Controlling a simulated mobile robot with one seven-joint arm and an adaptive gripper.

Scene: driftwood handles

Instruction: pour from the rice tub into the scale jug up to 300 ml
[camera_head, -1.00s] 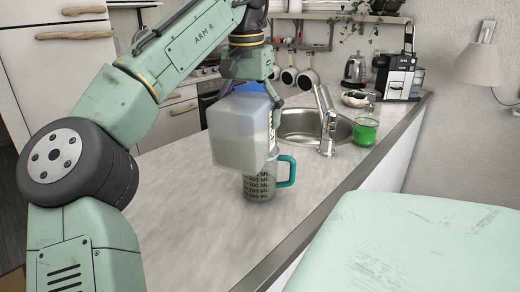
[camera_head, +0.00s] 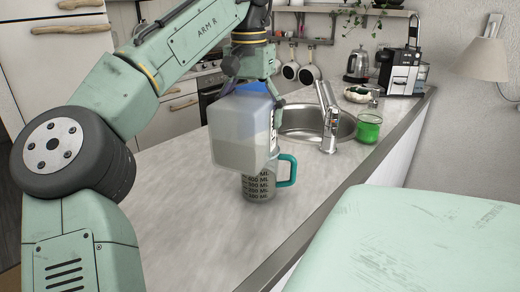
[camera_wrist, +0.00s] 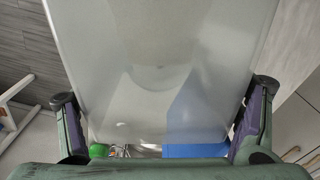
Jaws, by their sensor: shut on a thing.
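The rice tub (camera_head: 238,132) is a translucent box with pale contents and a blue part at its top. In the wrist view the tub (camera_wrist: 160,60) fills the middle, with a gripper finger on each side. The scale jug (camera_head: 258,186) is clear with dark ml marks and a teal handle. It stands upright on the counter, its upper left part hidden by the tub. I cannot tell its fill level.
The grey counter (camera_head: 190,215) is clear at the front and left. Behind are a sink (camera_head: 310,122) with a tap (camera_head: 328,125), a glass of green liquid (camera_head: 368,128), a kettle (camera_head: 356,65) and a coffee machine (camera_head: 402,62).

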